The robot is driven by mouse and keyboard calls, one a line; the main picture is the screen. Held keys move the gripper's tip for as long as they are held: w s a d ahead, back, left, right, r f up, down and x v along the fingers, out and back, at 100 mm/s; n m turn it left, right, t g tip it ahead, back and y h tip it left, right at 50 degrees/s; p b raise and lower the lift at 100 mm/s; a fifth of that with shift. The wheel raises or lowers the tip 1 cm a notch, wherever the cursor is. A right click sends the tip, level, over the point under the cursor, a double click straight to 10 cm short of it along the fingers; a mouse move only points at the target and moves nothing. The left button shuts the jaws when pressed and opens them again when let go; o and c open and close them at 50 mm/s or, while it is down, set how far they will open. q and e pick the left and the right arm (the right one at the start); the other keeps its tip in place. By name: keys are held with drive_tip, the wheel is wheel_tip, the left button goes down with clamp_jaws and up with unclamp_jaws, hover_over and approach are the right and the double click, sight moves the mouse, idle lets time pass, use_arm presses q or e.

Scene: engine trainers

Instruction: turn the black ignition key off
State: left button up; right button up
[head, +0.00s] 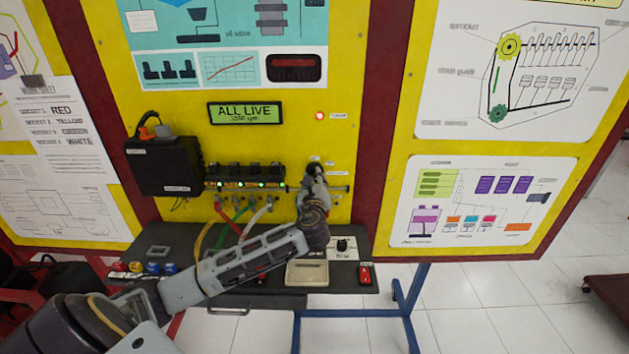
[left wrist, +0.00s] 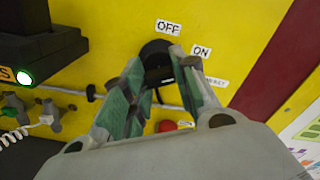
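The black ignition key (left wrist: 157,57) is on the yellow panel, beside the OFF label (left wrist: 168,27) and the ON label (left wrist: 201,52) in the left wrist view. My left gripper (left wrist: 160,70) is at the key, with its two fingers spread on either side of the key's dark body. I see no clear contact, and the fingers partly hide the key, so its exact angle is unclear. In the head view my left gripper (head: 315,170) reaches the panel and covers the key. My right gripper is not in view.
A green display (head: 245,113) reads ALL LIVE, and a red lamp (head: 320,115) is lit beside it. A coil rail (head: 245,178) with green lights and coloured leads is left of the gripper. A red button (left wrist: 167,126) sits below the key. A dark shelf (head: 190,240) juts out below.

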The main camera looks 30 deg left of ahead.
use_arm(q)
drive_tip(key=shift+c, duration=1.1)
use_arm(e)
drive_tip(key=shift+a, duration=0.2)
